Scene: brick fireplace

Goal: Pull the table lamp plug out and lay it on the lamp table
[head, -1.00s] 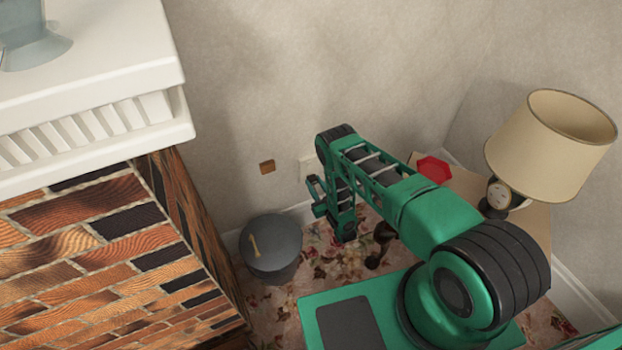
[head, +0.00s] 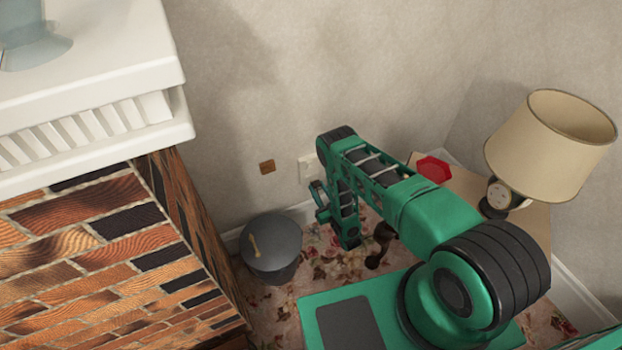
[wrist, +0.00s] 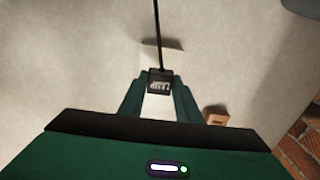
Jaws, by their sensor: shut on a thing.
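The black plug (wrist: 159,82) sits between my gripper's two green fingers (wrist: 158,98) in the wrist view, with its cord running up the picture. My gripper is shut on it. A pale wall plate (wrist: 150,48) shows behind the plug; I cannot tell whether the prongs are still in it. In the head view my gripper (head: 320,203) is low by the wall, just in front of the white outlet plate (head: 307,168). The lamp (head: 550,148) with its cream shade stands on the light wooden lamp table (head: 532,228) at the right.
A grey lidded bucket (head: 271,246) stands left of my gripper, near the brick fireplace (head: 110,265). A small brown block (head: 267,167) is on the wall. Flowered carpet lies below.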

